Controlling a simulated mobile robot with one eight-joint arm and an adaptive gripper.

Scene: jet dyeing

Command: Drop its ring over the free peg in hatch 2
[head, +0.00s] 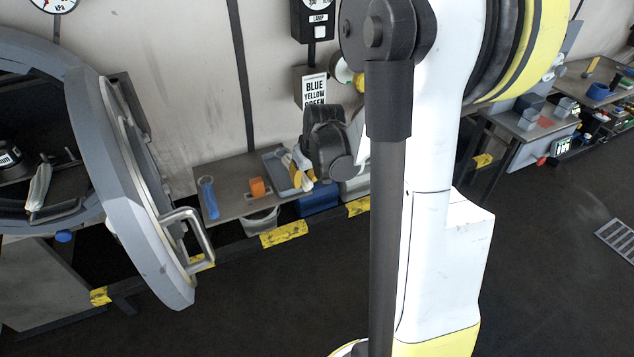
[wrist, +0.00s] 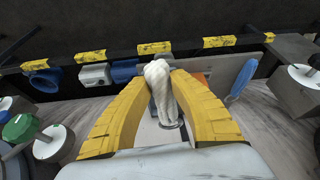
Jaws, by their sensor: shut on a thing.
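My gripper (head: 299,177) has yellow fingers and is over the narrow shelf, in front of the wall. In the wrist view my gripper (wrist: 163,76) is shut on a white, cloth-like bundle (wrist: 158,74). A free peg cannot be made out for certain, and no hatch number is readable.
The shelf (head: 235,203) carries a blue tool (head: 208,197), an orange block (head: 257,187) and a grey tray (head: 275,160). The hatch door's handle (head: 190,235) juts out between shelf and hatch. A second table (head: 515,130) stands at right. Dark floor in front is clear.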

